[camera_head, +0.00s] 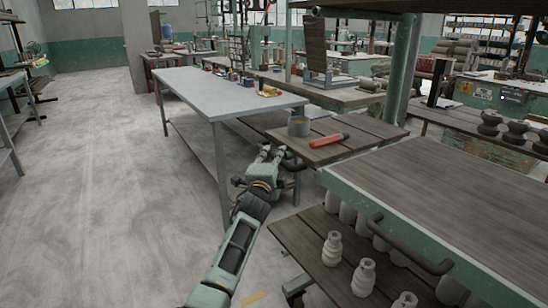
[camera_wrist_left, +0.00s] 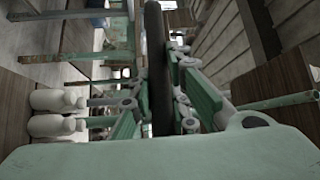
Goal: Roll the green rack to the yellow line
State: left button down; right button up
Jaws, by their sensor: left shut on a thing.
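The green rack (camera_head: 440,238) stands at the right in the head view. It has a brown top, a green side rail, a dark curved handle and a lower shelf of pale bottles. My left gripper (camera_head: 271,154) is beyond the rack's far left corner, at a dark bar (camera_head: 291,163). In the left wrist view the bar (camera_wrist_left: 157,70) runs upright between the fingers, which are shut on it. I cannot tell clearly what the bar's far end joins. A short yellow strip (camera_head: 253,298) shows on the floor at the bottom. My right gripper is not in view.
A grey table (camera_head: 225,95) stands ahead. A low wooden table (camera_head: 365,133) with a mug (camera_head: 299,126) and an orange tool (camera_head: 329,140) is close beyond the rack. Pale bottles (camera_wrist_left: 55,100) show in the wrist view. The floor (camera_head: 95,185) at left is clear.

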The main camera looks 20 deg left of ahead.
pick_arm(q)
jog(key=shift+f, duration=0.25)
jog(key=c, duration=1.6)
grip_release()
jog(key=shift+s+a+r, duration=0.1)
jog(key=shift+a, duration=0.05)
jog(key=shift+c, duration=0.2)
jog(key=shift+r, duration=0.1)
jog(key=s+d+f, duration=0.1)
jog(key=s, duration=1)
jog(key=shift+s+d+f, duration=0.35)
